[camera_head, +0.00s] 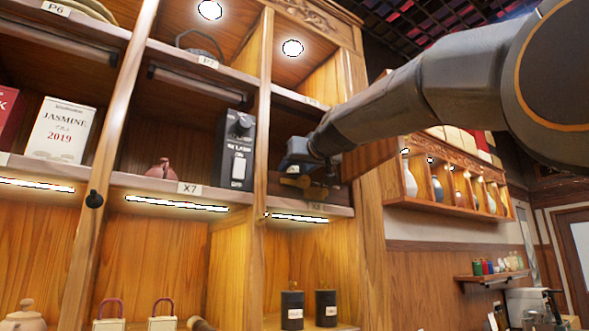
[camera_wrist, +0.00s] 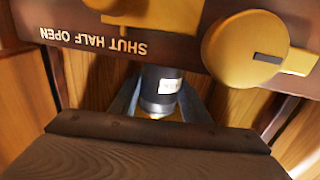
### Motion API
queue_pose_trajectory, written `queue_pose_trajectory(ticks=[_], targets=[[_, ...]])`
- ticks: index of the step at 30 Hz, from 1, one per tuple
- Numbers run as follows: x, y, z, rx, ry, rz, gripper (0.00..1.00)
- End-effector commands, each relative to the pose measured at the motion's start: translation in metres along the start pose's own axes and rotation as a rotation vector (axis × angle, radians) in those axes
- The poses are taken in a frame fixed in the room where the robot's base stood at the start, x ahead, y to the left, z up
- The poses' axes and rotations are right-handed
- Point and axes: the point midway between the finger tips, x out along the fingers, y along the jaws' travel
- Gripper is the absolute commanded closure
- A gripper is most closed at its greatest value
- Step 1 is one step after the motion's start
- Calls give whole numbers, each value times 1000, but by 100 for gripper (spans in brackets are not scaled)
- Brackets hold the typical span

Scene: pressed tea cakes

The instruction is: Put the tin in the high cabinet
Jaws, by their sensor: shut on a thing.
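A dark cylindrical tin (camera_wrist: 152,90) with a white label shows in the wrist view. My gripper (camera_wrist: 160,112) is shut on it, with one grey finger on each side. In the head view my gripper (camera_head: 300,152) is inside the upper opening above the X8 tag, and the tin cannot be made out there. In the wrist view, a brown panel (camera_wrist: 100,38) with a round brass knob (camera_wrist: 243,48) reads "SHUT HALF OPEN" upside down. The high cabinet (camera_head: 262,130) is a wooden unit with several open compartments.
A dark wooden board (camera_wrist: 150,155) fills the bottom of the wrist view. A black switch box (camera_head: 237,150) stands left of my gripper, beyond a divider. A wooden panel (camera_head: 370,158) juts out at the right. Two dark tins, one at the left (camera_head: 292,308), stand below.

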Motion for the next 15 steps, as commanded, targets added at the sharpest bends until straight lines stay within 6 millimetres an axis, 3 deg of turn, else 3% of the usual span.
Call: queue_pose_trajectory(ticks=[1,4,15], targets=[[0,0,1,0,0,0,54],[0,0,1,0,0,0,39],[0,0,-2,0,0,0,39]])
